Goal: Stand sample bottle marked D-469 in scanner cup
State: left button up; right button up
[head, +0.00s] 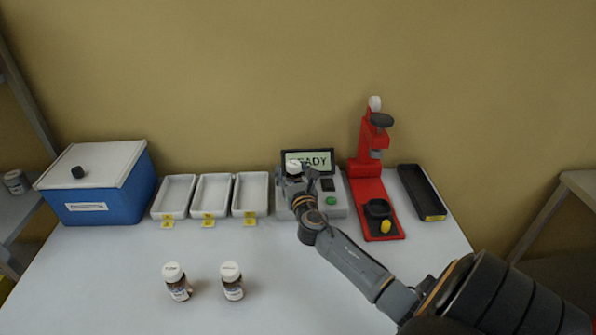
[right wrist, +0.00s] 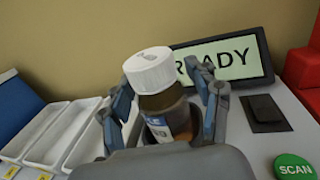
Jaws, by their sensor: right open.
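A brown sample bottle with a white cap (head: 294,167) is at the left side of the scanner (head: 338,208), whose screen (head: 318,159) reads READY. In the right wrist view the bottle (right wrist: 168,112) is between the two fingers of my right gripper (right wrist: 168,100); the fingers are open, one on each side. Its base is hidden behind the gripper, and the cup is mostly hidden, so I cannot tell how it sits. Its label is only partly visible and the number is unreadable. In the head view my right gripper (head: 293,181) is over the scanner's left part. My left gripper is out of view.
Two more white-capped bottles (head: 177,282) (head: 232,281) stand at the front. Three white trays (head: 212,194) and a blue box (head: 105,192) are left of the scanner. A red device (head: 367,192) and black tray (head: 421,192) are right. The front centre is clear.

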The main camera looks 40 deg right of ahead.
aim_at(295, 179)
jog(key=v, duration=0.9)
jog(key=shift+s+a+r+b, duration=0.1)
jog(key=shift+s+a+b, duration=0.05)
jog(key=shift+s+b, duration=0.2)
